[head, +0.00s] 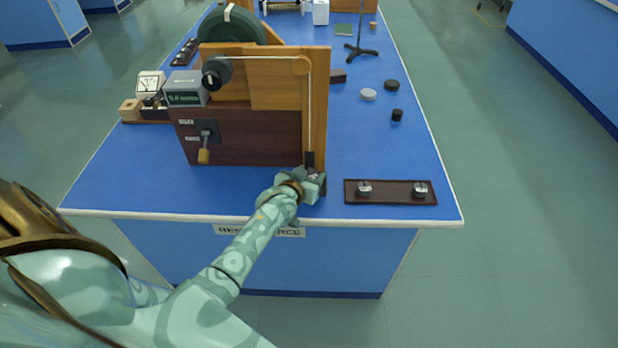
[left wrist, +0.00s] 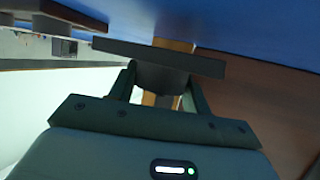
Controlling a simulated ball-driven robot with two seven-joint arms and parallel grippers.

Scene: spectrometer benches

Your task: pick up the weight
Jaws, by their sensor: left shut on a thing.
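My left gripper (head: 313,181) is at the foot of the wooden apparatus, low over the front of the blue bench. In the left wrist view its two fingers (left wrist: 163,92) are shut on a dark, rounded piece, which looks like the weight (left wrist: 160,76). A wide flat dark plate (left wrist: 110,49) lies just beyond it, and I cannot tell whether they touch. In the head view the gripper mostly hides the held piece. A black block (head: 309,158) at the lower end of the string is just above the gripper. My right gripper is not in view.
A dark tray (head: 391,198) with two silvery weights (head: 364,188) (head: 420,189) lies to the right. The wooden apparatus (head: 318,100) stands close behind the gripper, with a crank (head: 204,152) on its front. Several small discs (head: 391,85) lie farther back. Clear bench separates them from the tray.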

